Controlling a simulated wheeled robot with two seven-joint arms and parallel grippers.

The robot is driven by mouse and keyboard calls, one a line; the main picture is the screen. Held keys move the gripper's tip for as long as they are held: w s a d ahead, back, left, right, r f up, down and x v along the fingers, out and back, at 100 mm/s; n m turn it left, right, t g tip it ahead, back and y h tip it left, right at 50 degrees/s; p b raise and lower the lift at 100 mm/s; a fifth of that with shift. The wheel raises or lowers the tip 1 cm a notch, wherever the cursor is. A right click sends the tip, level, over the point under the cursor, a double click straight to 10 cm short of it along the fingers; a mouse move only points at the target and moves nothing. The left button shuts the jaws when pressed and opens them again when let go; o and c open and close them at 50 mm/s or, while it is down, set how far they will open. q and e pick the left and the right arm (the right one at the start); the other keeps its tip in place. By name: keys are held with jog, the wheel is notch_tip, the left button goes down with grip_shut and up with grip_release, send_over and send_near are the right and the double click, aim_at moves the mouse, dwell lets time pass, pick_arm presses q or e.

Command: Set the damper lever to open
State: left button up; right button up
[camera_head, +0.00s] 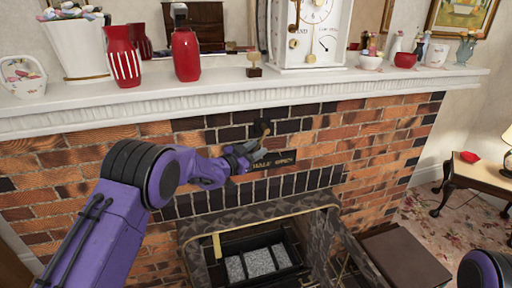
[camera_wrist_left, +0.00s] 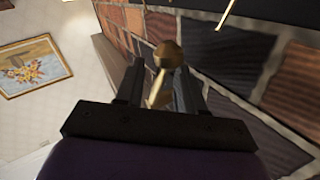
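My left gripper (camera_head: 240,156) is at the brick front of the fireplace, just left of a dark lettered plate (camera_head: 274,161). In the left wrist view, a brass lever with a round knob (camera_wrist_left: 167,55) stands between the two fingers of my left gripper (camera_wrist_left: 158,82). The fingers are apart, one on each side of its stem, with the knob near the fingertips. I cannot tell whether either finger touches it. In the head view my gripper hides the lever. The plate's lettering is too small to read surely. My right gripper is out of view.
A white mantel shelf (camera_head: 250,91) with vases, a clock (camera_head: 309,30) and ornaments runs above the gripper. A small black fitting (camera_head: 262,127) sits on the bricks. Below is the open firebox with a grate (camera_head: 258,263). A side table (camera_head: 478,171) stands right.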

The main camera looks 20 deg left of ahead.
pick_arm(q)
jog(key=shift+w, duration=0.2)
grip_shut()
jog(key=shift+d+f, duration=0.1)
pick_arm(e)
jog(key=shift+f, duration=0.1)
